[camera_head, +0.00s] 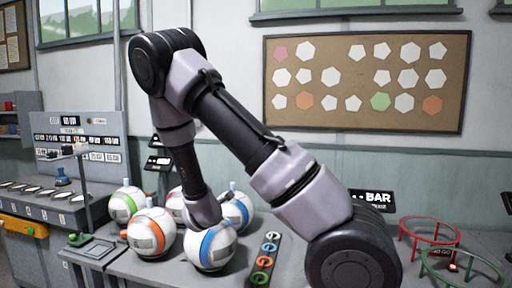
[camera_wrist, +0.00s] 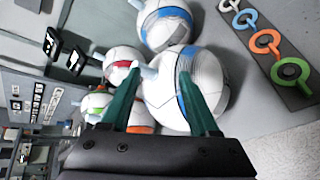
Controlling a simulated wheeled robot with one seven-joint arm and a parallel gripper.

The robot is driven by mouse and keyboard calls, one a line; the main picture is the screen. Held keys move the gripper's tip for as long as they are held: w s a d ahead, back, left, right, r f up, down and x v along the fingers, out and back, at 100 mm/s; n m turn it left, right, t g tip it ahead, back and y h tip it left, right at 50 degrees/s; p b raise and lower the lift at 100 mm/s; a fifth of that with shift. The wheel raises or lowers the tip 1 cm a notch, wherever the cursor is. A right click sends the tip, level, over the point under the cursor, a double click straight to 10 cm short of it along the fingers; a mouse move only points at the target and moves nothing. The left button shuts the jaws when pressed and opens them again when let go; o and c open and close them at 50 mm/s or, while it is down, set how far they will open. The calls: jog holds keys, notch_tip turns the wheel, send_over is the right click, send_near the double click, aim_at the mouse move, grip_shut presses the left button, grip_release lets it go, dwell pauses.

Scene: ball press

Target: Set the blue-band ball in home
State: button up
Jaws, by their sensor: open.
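Two white balls carry blue bands. The nearer blue-band ball (camera_head: 210,250) rests on the table at the front of the group, and it also shows large in the wrist view (camera_wrist: 165,98). The other blue-band ball (camera_head: 239,208) stands behind it to the right, and lies at the top in the wrist view (camera_wrist: 168,24). My gripper (camera_wrist: 159,74) is open, its two teal fingers pointing at the nearer ball and overlapping it in the picture. I cannot tell whether they touch it. In the head view my wrist hides the fingers. I cannot make out a place marked home.
Orange-band (camera_head: 150,235), green-band (camera_head: 126,204) and red-band (camera_head: 175,203) balls crowd the left. A dark strip with coloured rings (camera_head: 264,260) lies to the right. Red (camera_head: 430,220) and green (camera_head: 462,258) ring stands are at far right. A grey console (camera_head: 75,150) stands left.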

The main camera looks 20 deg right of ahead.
jog(key=s+r+m+g+y, duration=0.2)
jog(key=s+r+m+y, duration=0.15)
jog(key=r+m, duration=0.55)
jog(key=s+r+m+g+y, duration=0.25)
jog(key=s+r+m, duration=0.3)
jog(key=r, duration=0.55)
jog(key=s+d+r+m, duration=0.2)
jog(key=s+r+m, duration=0.3)
jog(key=s, duration=0.5)
jog(key=s+d+r+m, duration=0.3)
jog(key=s+r+m, duration=0.2)
jog(key=s, duration=0.5)
jog(key=shift+d+r+y, duration=0.15)
jog(key=shift+y, duration=0.25)
